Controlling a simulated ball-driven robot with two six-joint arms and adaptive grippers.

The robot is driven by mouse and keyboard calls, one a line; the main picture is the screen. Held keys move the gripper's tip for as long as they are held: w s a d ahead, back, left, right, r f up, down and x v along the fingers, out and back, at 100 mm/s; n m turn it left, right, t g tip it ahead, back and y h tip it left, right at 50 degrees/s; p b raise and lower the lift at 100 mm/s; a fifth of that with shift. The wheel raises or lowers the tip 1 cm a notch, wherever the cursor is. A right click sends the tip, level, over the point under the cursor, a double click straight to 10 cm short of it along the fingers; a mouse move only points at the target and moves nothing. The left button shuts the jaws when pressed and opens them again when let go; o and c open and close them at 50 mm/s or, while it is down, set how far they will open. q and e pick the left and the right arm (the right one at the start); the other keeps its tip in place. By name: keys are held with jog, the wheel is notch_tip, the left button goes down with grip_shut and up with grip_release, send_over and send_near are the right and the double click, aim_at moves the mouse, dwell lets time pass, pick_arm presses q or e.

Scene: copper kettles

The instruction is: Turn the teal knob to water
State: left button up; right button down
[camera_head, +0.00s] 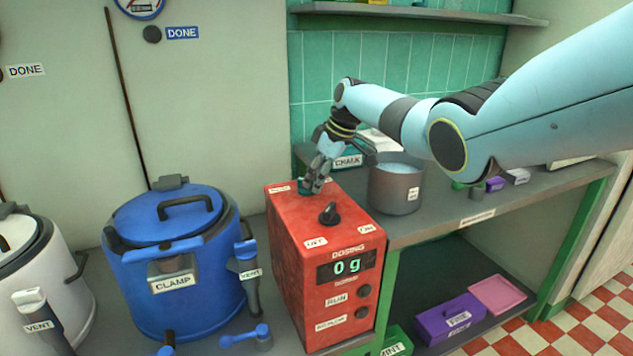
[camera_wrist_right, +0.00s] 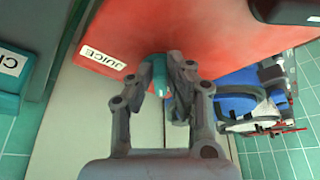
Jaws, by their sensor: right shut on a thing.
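The red dosing box (camera_head: 297,235) stands on the counter, its display reading "0 g". The teal knob (camera_head: 305,187) is on its top at the back, largely covered by my right gripper (camera_head: 318,185). In the right wrist view the teal knob (camera_wrist_right: 159,75) sits between the fingers of my right gripper (camera_wrist_right: 165,85), which is shut on it. A "JUICE" label (camera_wrist_right: 102,58) lies to the left of the knob there. The knob's pointing direction is hidden by the fingers. A black knob (camera_head: 329,213) sits nearer the front of the box top. My left gripper is not in view.
A blue lidded kettle (camera_head: 178,290) with a clamp stands left of the box, and a white one (camera_head: 30,270) beyond it. A grey pot (camera_head: 396,190) stands close on the right. Purple and pink containers (camera_head: 450,320) are on the lower shelf.

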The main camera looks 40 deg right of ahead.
jog(key=c, duration=1.3)
grip_release()
jog(key=shift+r, duration=0.1)
jog(key=v, duration=1.1)
jog(key=shift+s+d+r, duration=0.1)
jog(key=shift+d+r, duration=0.05)
jog(key=shift+r, duration=0.2)
